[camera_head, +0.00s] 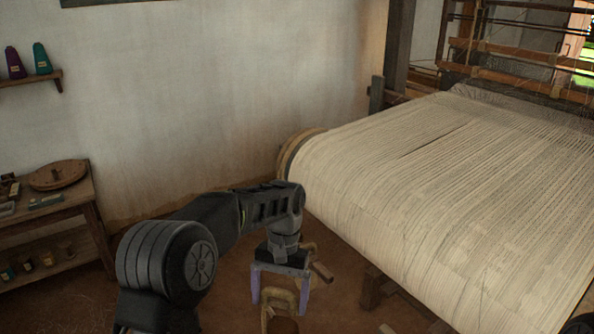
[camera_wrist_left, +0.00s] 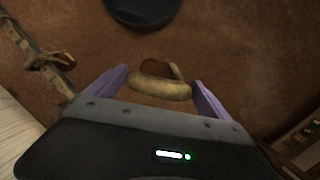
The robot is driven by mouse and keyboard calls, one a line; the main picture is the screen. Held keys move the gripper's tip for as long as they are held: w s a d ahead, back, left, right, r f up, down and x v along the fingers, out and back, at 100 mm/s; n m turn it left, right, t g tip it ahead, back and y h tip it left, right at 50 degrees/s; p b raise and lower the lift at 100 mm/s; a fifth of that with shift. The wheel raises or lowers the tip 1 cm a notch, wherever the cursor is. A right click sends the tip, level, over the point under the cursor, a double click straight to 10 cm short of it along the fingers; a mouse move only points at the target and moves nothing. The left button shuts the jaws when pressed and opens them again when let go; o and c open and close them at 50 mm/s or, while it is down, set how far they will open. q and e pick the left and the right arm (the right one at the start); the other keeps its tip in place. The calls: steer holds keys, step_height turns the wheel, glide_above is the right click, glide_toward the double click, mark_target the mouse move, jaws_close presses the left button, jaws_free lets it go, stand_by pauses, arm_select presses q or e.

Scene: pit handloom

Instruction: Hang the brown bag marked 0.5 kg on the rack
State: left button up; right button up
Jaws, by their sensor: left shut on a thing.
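My left gripper (camera_head: 279,304) reaches down in the middle bottom of the head view, its purple fingers pointing at the floor. It is shut on the tan loop handle (camera_head: 281,294) of a brown bag (camera_head: 282,325), which hangs below and is cut off by the frame edge. In the left wrist view the tan handle (camera_wrist_left: 160,89) lies between the fingers of the left gripper (camera_wrist_left: 162,82), with a little brown (camera_wrist_left: 150,68) behind it. No 0.5 kg mark is readable. I cannot make out the rack for certain. My right gripper is not in view.
A wooden bar (camera_head: 321,272) is close right of the gripper; a bar with a tied cord (camera_wrist_left: 50,62) shows in the wrist view. The loom's cream warp (camera_head: 430,190) fills the right. A wooden side table (camera_head: 75,205) and wall shelf (camera_head: 30,80) are left.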

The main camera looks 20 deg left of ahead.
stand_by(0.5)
arm_select(q)
steer(key=x, duration=1.5)
steer(key=shift+w, duration=0.15)
